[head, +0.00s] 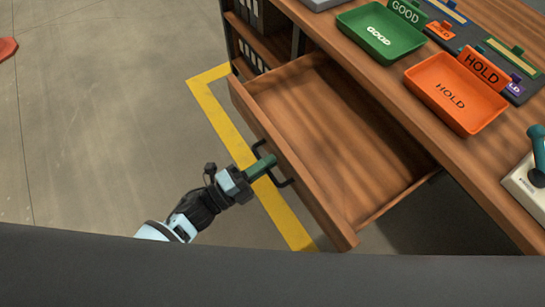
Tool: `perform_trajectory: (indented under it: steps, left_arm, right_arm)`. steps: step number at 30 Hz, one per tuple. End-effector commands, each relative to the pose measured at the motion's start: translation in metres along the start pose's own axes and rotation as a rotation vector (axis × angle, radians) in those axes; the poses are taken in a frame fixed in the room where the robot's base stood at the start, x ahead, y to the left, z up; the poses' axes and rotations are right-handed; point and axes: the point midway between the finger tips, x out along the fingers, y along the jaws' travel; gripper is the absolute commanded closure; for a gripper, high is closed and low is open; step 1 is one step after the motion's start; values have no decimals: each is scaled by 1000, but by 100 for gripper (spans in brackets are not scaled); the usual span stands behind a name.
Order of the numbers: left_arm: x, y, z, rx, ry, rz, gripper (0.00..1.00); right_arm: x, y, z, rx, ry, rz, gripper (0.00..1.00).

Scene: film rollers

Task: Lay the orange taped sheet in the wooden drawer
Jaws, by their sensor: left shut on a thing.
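The wooden drawer (335,150) is pulled out from the bench and looks empty inside. Its front panel carries a black handle (285,183). My left gripper (264,165) is at this handle, outside the drawer front, and is shut on it. The fingers hide part of the handle. I cannot pick out the orange taped sheet for certain. A small orange tag (440,30) shows among dark plates at the back right of the bench top. My right gripper is not in view.
On the bench top (375,85) stand a green GOOD tray (378,33), an orange HOLD tray (455,92) and a device with a teal lever (538,145). Shelves with binders (250,55) are left of the drawer. Yellow floor tape (225,125) runs beneath.

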Motion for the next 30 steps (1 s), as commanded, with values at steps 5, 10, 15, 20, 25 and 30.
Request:
perform_trajectory:
  steps: [5, 10, 15, 20, 25, 30]
  left_arm:
    - [1, 0, 0, 0, -1, 0, 85]
    - [1, 0, 0, 0, 0, -1, 85]
    - [-4, 0, 0, 0, 0, 0, 85]
    - [-26, 1, 0, -1, -1, 3, 85]
    - [-53, 1, 0, -1, -1, 2, 85]
    - [-72, 1, 0, 0, -1, 1, 85]
  right_arm:
    - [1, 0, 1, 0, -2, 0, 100]
    - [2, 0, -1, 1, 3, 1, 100]
    - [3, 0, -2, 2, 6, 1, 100]
    - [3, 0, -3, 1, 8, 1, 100]
    - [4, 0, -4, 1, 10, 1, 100]
    - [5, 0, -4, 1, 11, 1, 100]
